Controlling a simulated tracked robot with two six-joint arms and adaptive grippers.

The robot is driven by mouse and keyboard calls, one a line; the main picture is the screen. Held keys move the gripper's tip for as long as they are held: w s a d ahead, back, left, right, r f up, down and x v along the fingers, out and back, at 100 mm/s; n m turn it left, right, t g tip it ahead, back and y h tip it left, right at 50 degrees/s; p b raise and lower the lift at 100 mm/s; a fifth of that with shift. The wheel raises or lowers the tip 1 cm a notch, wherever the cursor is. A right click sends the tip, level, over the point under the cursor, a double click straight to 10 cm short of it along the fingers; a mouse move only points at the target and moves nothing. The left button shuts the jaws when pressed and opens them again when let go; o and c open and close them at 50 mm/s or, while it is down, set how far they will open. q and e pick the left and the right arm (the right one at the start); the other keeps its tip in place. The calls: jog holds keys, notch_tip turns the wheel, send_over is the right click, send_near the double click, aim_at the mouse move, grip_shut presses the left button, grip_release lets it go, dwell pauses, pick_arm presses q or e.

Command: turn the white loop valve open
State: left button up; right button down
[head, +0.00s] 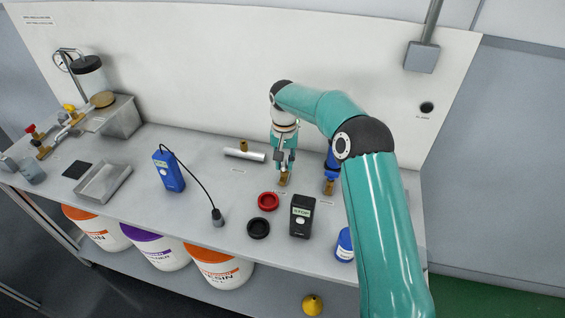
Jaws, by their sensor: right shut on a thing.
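My right gripper (284,164) points down at the back middle of the bench. It is shut at the top of a small brass fitting (284,179) that stands on the bench top. The gripper hides the upper part of this fitting, and I cannot make out a white loop on it. A similar brass fitting with a blue upper part (329,187) stands to its right, partly behind my right arm. My left gripper is not in view.
A metal cylinder (244,154) lies left of the gripper. A red ring (268,201), black ring (259,228) and black timer (302,216) lie in front. A blue meter (168,171), metal tray (103,182) and red-handled valve (31,130) are further left. The back panel (200,60) rises behind.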

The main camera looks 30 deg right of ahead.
aim_at(284, 162)
jog(key=shift+m, duration=0.7)
jog(key=c, duration=1)
grip_release()
jog(key=shift+r, duration=0.45)
notch_tip(284, 162, up, 11)
